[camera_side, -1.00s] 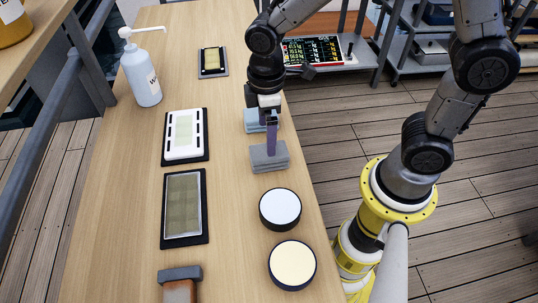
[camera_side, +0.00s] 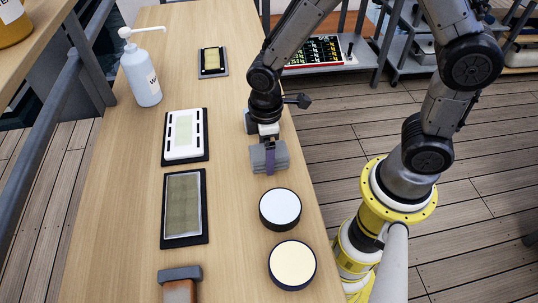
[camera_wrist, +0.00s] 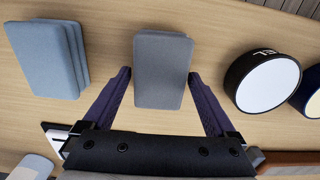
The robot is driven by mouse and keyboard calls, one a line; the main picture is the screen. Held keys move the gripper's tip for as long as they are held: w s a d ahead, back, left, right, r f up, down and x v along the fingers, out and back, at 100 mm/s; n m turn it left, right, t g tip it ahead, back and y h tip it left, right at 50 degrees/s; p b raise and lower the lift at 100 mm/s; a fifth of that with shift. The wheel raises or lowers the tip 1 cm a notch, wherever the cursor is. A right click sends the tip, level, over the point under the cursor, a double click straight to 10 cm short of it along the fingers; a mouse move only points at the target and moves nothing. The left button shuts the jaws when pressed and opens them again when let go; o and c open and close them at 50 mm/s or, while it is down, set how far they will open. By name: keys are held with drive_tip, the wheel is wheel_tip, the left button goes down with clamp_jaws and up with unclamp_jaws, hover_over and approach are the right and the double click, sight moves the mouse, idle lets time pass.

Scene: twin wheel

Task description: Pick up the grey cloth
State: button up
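The grey cloth (camera_side: 281,158) is a folded, block-like stack near the table's right edge in the side view. It also shows upright in the picture at the middle of the wrist view (camera_wrist: 162,65). My gripper (camera_wrist: 159,76) is open, with one purple finger on each side of the cloth's near part. Gaps of table show between the fingers and the cloth. In the side view my gripper (camera_side: 270,160) is low over the cloth, and one finger hides part of it.
A folded blue cloth (camera_wrist: 42,58) lies left of the grey one in the wrist view. A round black-rimmed white disc (camera_side: 280,208) and a cream disc (camera_side: 292,265) stand nearby. Panels (camera_side: 184,205) and a pump bottle (camera_side: 143,75) are on the table's left. The table's middle strip is clear.

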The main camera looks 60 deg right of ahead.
drive_tip(key=c, duration=1.1)
drive_tip(key=shift+r, duration=0.15)
drive_tip(key=shift+r, duration=0.55)
drive_tip(key=s+r, duration=0.1)
drive_tip(key=r, duration=0.1)
drive_tip(key=s+d+r, duration=0.1)
drive_tip(key=s+r, duration=0.1)
drive_tip(key=r, duration=0.1)
drive_tip(key=s+r, duration=0.1)
drive_tip(key=r, duration=0.2)
drive_tip(key=shift+s+d, duration=0.3)
drive_tip(key=s+d+r, duration=0.1)
drive_tip(key=s, duration=0.2)
drive_tip(key=s+d+r, duration=0.1)
drive_tip(key=s, duration=0.1)
drive_tip(key=s+r, duration=0.1)
drive_tip(key=s, duration=0.2)
drive_tip(key=shift+s+d+r, duration=0.35)
drive_tip(key=shift+d, duration=0.05)
